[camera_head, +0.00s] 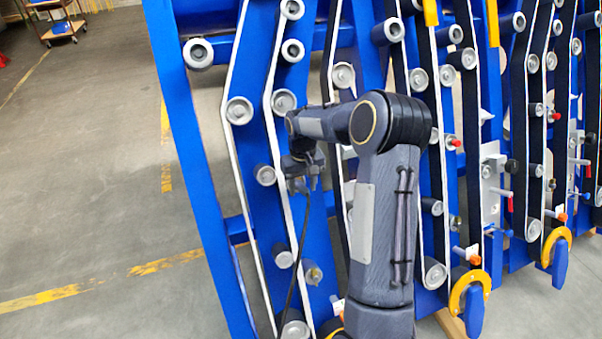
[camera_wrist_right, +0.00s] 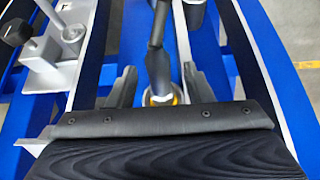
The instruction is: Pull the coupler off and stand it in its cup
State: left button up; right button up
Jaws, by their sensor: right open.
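The coupler (camera_wrist_right: 155,62) shows in the right wrist view as a dark sleeve on a hose, with a metal and yellow ring (camera_wrist_right: 160,98) at its near end. My right gripper (camera_wrist_right: 158,88) is open, with one finger on each side of the coupler and a visible gap to each. In the head view my right gripper (camera_head: 303,180) is at the blue chassis, and a thin black hose (camera_head: 297,255) hangs down below it. The coupler's end is mostly hidden there by the gripper. I cannot make out the cup for certain. My left gripper is not in view.
Blue chassis beams (camera_head: 190,150) carry several grey rollers and pale-edged belts close around the gripper. A metal bracket (camera_wrist_right: 45,68) with a black knob stands at the left in the wrist view. Open floor (camera_head: 80,190) lies left of the chassis.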

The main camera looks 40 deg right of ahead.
aim_at(306, 193)
jog(key=shift+f, duration=1.05)
jog(key=shift+s, duration=0.1)
grip_shut()
jog(key=shift+s+a+r, duration=0.25)
jog(key=shift+s+r, duration=0.25)
jog(key=shift+s, duration=0.25)
jog(key=shift+s+a+r, duration=0.2)
jog(key=shift+s+r, duration=0.25)
jog(key=shift+s, duration=0.25)
jog(key=shift+a, duration=0.1)
